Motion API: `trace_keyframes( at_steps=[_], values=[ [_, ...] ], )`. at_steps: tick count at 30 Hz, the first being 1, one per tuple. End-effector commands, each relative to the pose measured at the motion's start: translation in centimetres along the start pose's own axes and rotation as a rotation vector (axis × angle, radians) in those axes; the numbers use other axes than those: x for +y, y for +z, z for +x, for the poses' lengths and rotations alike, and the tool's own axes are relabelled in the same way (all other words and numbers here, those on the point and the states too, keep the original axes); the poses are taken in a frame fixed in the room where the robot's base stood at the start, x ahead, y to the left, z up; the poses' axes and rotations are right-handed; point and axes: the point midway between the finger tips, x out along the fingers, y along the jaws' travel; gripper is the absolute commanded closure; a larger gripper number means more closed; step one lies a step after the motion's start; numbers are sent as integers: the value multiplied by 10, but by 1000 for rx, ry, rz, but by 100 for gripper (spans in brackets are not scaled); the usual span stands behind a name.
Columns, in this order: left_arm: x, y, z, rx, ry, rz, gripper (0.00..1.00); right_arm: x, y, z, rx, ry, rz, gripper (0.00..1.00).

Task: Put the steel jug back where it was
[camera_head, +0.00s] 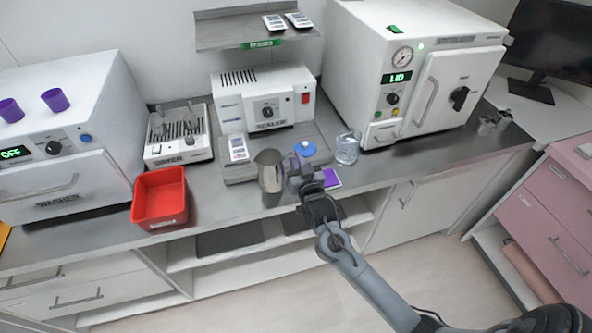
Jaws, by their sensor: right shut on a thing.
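The steel jug (268,172) is upright near the front of the steel counter (232,196), in front of the sealer. My right gripper (290,170) reaches in from the lower right and is shut on the jug at its right side. The fingertips are partly hidden, and I cannot tell whether the jug's base touches the counter. My left gripper is not in view.
A glass beaker (347,148), a blue-topped item (305,149) and a purple card (331,178) are close to the right of the jug. The sealer (265,98) stands behind. A red bin (160,198) sits left; counter between bin and jug is clear.

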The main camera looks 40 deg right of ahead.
Motion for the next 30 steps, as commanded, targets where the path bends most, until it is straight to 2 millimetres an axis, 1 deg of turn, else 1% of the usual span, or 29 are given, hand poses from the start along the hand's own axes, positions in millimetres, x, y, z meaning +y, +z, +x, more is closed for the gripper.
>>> trace_keyframes(
  at_steps=[4,9,12,21,25,26,30],
  values=[
    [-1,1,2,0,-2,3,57,0,9,0,1,0,1,100],
    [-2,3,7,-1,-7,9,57,2,30,0,0,0,1,100],
    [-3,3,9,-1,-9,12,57,3,38,0,1,0,1,100],
    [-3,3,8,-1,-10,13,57,3,39,0,2,0,2,100],
    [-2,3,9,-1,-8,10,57,3,42,0,1,0,2,100],
    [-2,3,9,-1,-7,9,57,4,43,0,-1,0,1,88],
    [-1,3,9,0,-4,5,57,4,43,0,-1,0,1,66]
  ],
)
